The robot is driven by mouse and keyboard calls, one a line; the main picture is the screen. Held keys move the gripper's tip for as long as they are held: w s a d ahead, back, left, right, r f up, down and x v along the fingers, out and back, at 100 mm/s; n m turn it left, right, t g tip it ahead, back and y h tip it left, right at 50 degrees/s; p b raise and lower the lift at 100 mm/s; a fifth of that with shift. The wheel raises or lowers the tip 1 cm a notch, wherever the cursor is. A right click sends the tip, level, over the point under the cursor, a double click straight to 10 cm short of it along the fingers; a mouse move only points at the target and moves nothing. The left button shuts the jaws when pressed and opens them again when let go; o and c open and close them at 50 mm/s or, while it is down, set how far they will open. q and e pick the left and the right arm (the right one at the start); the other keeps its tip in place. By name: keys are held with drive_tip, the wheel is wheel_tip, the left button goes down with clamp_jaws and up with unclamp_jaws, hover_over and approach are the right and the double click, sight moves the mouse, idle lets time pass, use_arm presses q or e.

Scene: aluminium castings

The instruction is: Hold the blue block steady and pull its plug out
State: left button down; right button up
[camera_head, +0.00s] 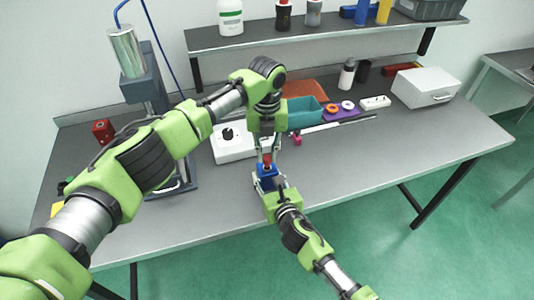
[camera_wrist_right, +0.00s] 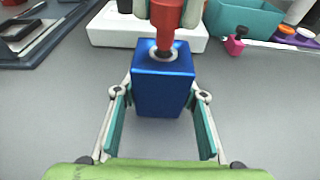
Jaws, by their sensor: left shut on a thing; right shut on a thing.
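The blue block (camera_head: 264,170) stands upright near the front of the grey table. It fills the middle of the right wrist view (camera_wrist_right: 163,88), with a pale ring around the hole in its top. My right gripper (camera_wrist_right: 160,95) is shut on the block, one finger on each side. The red plug (camera_wrist_right: 168,22) stands upright over the block, its lower end at the ring; how deep it sits is hidden. My left gripper (camera_head: 267,157) comes down from above and is shut on the red plug.
A white box with a black knob (camera_head: 234,148) stands just behind and left of the block. A teal bin (camera_head: 305,112), a small pink item (camera_head: 297,139) and a press-like stand (camera_head: 148,88) are farther off. The table's front right is clear.

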use_arm(q)
drive_tip(key=shift+r, duration=0.2)
use_arm(e)
drive_tip(key=shift+f, duration=0.1)
use_arm(q)
drive_tip(key=shift+r, duration=2.45)
use_arm(e)
drive_tip(key=o, duration=1.2)
drive_tip(key=v, duration=1.2)
